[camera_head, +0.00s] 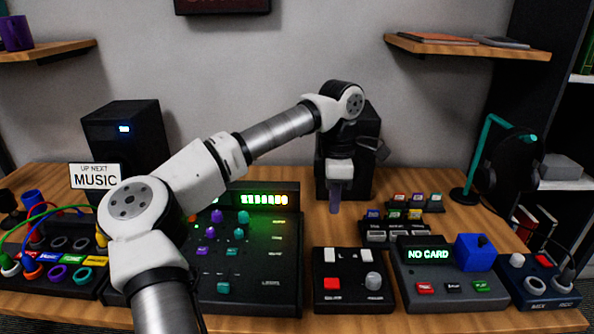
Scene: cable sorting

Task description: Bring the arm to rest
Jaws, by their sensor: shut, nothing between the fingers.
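My arm reaches up from the bottom left and across the desk (351,222), bent at the elbow. My gripper (335,205) points down in front of the right black speaker (326,178), above the wooden top. Its fingers look narrow and closed together, with nothing held. The fingertips are small in view, and I cannot tell their exact height over the desk. The arm hides part of the large mixer and part of the patch panel on the left.
Below the gripper stand a black button box (350,290), a "NO CARD" unit (440,285) with a blue block (475,252), and small cartridges (395,215). A lit mixer (262,262) and patch panel (60,262) are left. Shelves overhang both sides.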

